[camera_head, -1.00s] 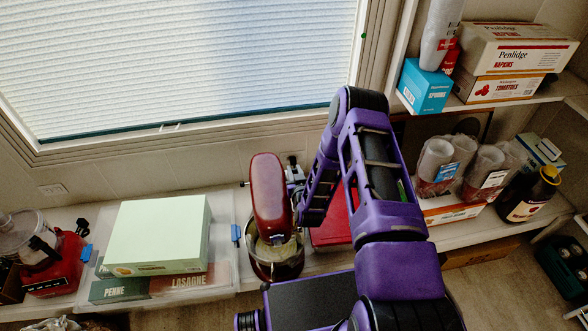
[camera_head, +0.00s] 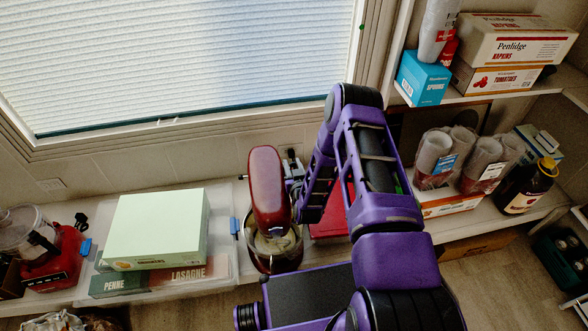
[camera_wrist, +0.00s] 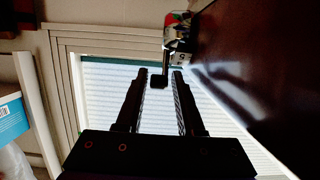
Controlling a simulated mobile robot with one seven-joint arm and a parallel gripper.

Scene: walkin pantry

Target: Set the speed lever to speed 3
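A dark red stand mixer (camera_head: 268,190) stands on the counter with its bowl (camera_head: 275,248) under the head. Its glossy side fills the right of the wrist view (camera_wrist: 255,75). A short lever with a black knob (camera_wrist: 159,82) sticks out from the mixer beside a small marked, coloured panel (camera_wrist: 178,40). My gripper (camera_wrist: 160,73) is open, with one finger on each side of the knob and visible gaps between. I cannot read the lever's setting. In the head view my gripper (camera_head: 292,170) is beside the mixer's right side, mostly hidden by my arm.
A pale green box (camera_head: 155,225) sits left of the mixer on a clear bin. A red item (camera_head: 330,222) lies right of it, behind my arm. Stacked cups (camera_head: 435,155) and a dark bottle (camera_head: 527,187) stand further right. The window (camera_head: 180,60) is behind.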

